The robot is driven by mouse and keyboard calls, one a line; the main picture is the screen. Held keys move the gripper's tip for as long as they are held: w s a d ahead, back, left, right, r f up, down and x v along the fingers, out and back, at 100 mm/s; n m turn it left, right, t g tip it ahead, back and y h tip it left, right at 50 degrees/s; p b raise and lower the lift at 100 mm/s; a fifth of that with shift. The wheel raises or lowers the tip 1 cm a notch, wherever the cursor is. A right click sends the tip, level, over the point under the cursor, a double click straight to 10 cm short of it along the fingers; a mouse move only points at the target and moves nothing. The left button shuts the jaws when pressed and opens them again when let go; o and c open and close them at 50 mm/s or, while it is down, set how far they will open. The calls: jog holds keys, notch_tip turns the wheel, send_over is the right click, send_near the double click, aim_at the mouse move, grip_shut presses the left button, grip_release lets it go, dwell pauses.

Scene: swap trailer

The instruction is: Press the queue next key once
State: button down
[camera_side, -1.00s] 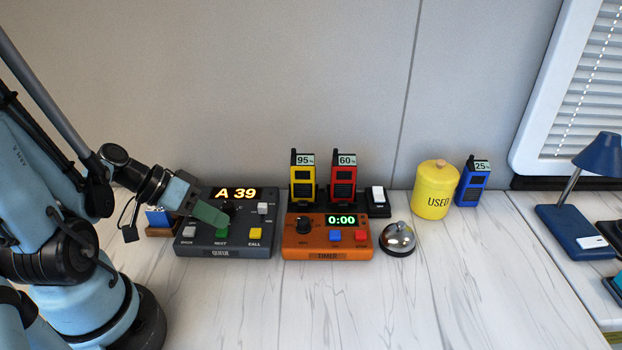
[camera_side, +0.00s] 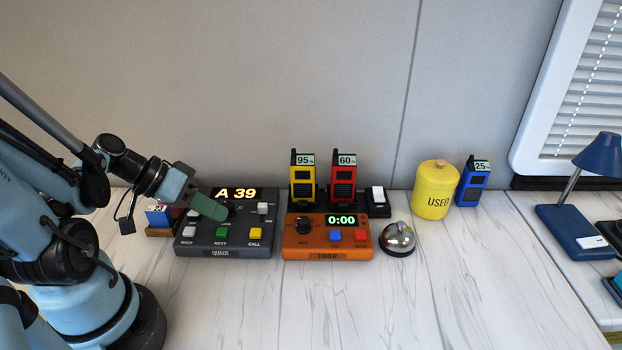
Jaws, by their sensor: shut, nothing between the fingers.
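The dark grey queue box (camera_side: 184,247) sits on the marble-look table at the left, with its display (camera_side: 236,194) reading A 39. Its green key (camera_side: 222,232) marked NEXT is in the front row, between the white key (camera_side: 188,231) marked BACK and the yellow key (camera_side: 255,233) marked CALL. My gripper (camera_side: 222,213) is shut and empty, its green fingers pointing down and right over the box. The fingertips show behind and above the NEXT key, with a small gap between them and the key in the picture. Part of the box's knob is hidden by the fingers.
An orange timer box (camera_side: 290,243) stands close at the right, its display reading 0:00. Behind it are a yellow radio (camera_side: 303,180) and a red radio (camera_side: 344,182). A bell (camera_side: 397,238) and yellow USED jar (camera_side: 436,192) stand further right. The front table is clear.

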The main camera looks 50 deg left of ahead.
aim_at(227, 231)
jog(key=shift+r, duration=2.1)
jog(key=shift+w+d+f+g+y, duration=0.45)
jog(key=shift+d+g+y, duration=0.1)
jog(key=shift+g, duration=0.25)
jog(key=shift+w+d+f+m+y, duration=0.1)
jog(key=shift+w+d+m+y, duration=0.15)
jog(key=shift+m+y, duration=0.1)
jog(key=w+d+r+m+t+y, duration=0.1)
jog(key=w+d+r+y, duration=0.2)
jog(key=w, duration=0.1)
jog(key=shift+w+d+r+m, duration=0.3)
jog(key=shift+d+r+m, duration=0.05)
jog(key=shift+d, duration=0.05)
